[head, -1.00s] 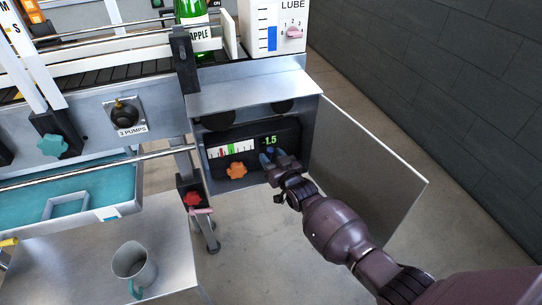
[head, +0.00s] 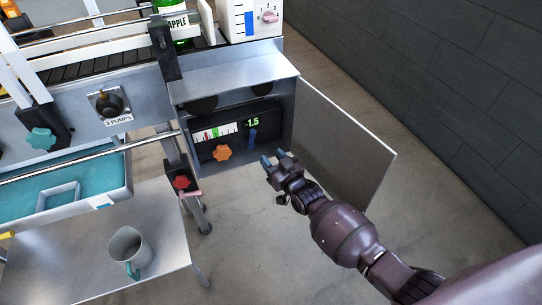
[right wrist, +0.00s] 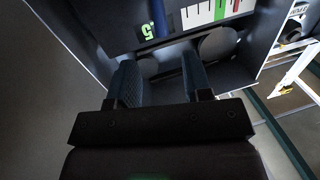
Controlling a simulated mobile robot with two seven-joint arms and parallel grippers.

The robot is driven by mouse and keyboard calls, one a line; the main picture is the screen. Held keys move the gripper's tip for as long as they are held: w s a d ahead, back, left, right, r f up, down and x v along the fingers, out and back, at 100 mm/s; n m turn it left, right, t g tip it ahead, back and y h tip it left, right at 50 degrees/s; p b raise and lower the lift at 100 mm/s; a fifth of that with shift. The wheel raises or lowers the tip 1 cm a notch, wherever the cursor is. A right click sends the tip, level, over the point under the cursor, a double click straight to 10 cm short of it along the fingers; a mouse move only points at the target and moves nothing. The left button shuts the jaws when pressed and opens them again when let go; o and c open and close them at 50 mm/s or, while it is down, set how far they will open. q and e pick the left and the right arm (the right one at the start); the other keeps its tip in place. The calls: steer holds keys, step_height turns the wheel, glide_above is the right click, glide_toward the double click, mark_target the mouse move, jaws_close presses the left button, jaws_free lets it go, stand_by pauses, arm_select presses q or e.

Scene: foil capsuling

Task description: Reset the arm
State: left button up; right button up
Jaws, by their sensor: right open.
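My right gripper (head: 273,160) is open and empty in the head view. It hangs in front of the open control box (head: 232,75), apart from its panel. Its two fingers (right wrist: 160,85) also show in the right wrist view with nothing between them. The panel (head: 210,143) carries an orange star knob (head: 222,152), a blue lever (head: 252,137), a gauge with a green band and a green readout of -1.5 (head: 251,122). My left gripper is not in view.
A steel table (head: 70,265) with a grey mug (head: 126,246) is at lower left. A red clamp knob (head: 181,182) sits on a leg left of the box. The floor below the box is clear.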

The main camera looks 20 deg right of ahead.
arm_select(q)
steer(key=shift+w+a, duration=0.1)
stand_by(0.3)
arm_select(e)
steer(key=s+r+n+g+p, duration=0.1)
steer(key=s+r+g+p, duration=0.15)
steer(key=s+r, duration=0.45)
arm_select(q)
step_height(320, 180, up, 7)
steer(key=p, duration=0.5)
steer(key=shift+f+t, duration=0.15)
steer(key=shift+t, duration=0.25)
arm_select(e)
steer(key=s+d+f+m+g+h, duration=0.1)
steer(key=s+d+g+h, duration=0.1)
steer(key=s, duration=1.3)
steer(key=s+d+f+g+h, duration=0.1)
steer(key=s+d, duration=0.3)
steer(key=s, duration=1.2)
steer(key=shift+d+f+m+g+h, duration=0.4)
steer(key=shift+g+h, duration=0.1)
steer(key=shift+g, duration=0.15)
